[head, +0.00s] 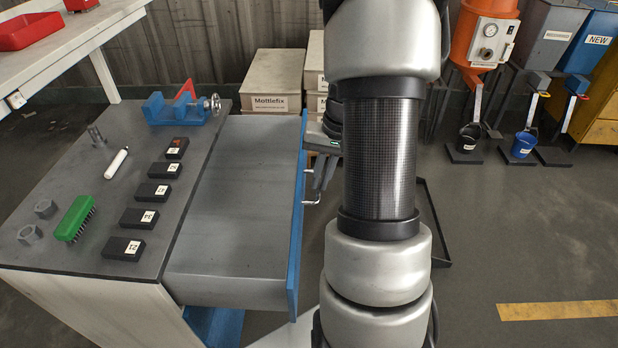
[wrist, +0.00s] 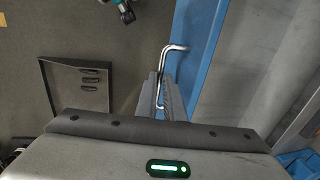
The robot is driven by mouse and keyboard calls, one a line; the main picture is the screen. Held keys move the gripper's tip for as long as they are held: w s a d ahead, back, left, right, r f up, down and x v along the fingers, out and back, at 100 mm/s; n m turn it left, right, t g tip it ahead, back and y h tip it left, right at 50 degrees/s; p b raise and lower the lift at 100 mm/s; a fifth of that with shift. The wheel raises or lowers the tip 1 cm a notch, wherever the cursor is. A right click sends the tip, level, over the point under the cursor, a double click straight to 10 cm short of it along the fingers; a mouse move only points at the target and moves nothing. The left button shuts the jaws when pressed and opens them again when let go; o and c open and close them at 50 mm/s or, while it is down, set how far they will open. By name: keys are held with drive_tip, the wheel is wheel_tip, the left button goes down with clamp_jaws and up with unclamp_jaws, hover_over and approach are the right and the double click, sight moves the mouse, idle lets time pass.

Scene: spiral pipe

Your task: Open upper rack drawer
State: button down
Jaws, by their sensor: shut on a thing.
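The upper rack drawer (head: 235,190) stands pulled out to the right of the grey workbench, its grey inside open to view and looking empty. Its blue front panel (head: 297,225) faces right and also shows in the wrist view (wrist: 203,40). A metal bar handle (head: 311,202) sticks out from the panel; its bent end shows in the wrist view (wrist: 174,47). My gripper (head: 318,188) is at the outer side of the panel, shut on the handle. In the wrist view its fingers (wrist: 167,88) close around the bar. My arm hides part of the gripper in the head view.
The bench top (head: 105,185) carries a blue vise (head: 178,108), a green brush (head: 74,218) and several black numbered blocks. Boxes (head: 264,80) stand behind the drawer. A dark tray (wrist: 78,88) lies on the floor outside the drawer. The floor at right is mostly clear.

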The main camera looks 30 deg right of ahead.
drive_tip(key=c, duration=1.9)
unclamp_jaws()
drive_tip(key=shift+o, duration=0.2)
drive_tip(key=shift+r, duration=0.1)
wheel_tip(320, 180, up, 17)
drive_tip(key=s+d+p, duration=0.2)
drive_tip(key=d+p, duration=0.1)
drive_tip(key=p, duration=0.1)
